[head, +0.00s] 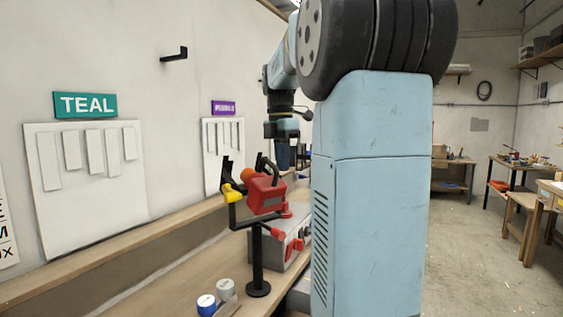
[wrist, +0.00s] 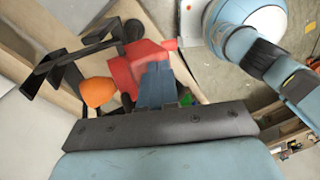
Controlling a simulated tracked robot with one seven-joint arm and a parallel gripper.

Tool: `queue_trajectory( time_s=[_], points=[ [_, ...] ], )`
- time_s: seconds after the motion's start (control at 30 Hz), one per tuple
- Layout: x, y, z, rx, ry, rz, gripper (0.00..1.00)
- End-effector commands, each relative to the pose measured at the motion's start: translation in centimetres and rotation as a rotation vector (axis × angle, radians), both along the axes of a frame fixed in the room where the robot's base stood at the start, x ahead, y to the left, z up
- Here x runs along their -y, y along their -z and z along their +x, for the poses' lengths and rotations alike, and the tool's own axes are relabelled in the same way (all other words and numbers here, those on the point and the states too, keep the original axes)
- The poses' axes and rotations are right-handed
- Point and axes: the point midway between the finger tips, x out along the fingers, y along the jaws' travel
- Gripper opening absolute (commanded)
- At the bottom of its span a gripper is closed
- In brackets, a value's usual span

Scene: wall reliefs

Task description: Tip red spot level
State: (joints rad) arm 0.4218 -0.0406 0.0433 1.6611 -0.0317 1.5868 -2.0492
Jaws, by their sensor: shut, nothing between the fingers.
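The red spot (head: 265,193) is a boxy red body with a dark handle on top, held in a black bracket on an upright black stand (head: 257,262). It looks tilted in the head view.
The stand is on a wooden bench (head: 180,270) along the wall. A grey box with red parts (head: 285,248) stands behind it. Relief panels (head: 90,205) hang on the wall under a TEAL sign (head: 85,105).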

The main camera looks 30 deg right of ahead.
Motion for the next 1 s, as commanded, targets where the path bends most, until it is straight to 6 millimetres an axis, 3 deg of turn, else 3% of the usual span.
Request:
queue_trajectory(
  time_s=[0.5, 0.8, 0.87, 1.0],
  points=[
    [0.2, -9.0, -2.7, 0.003, -0.002, -0.002, 0.00],
    [0.2, -11.9, -3.7, 0.004, -0.005, 0.000, 0.00],
    [0.3, -12.2, -3.0, 0.027, -0.006, 0.001, 0.00],
    [0.5, -13.5, 1.6, 0.186, -0.011, 0.015, 0.00]
  ],
)
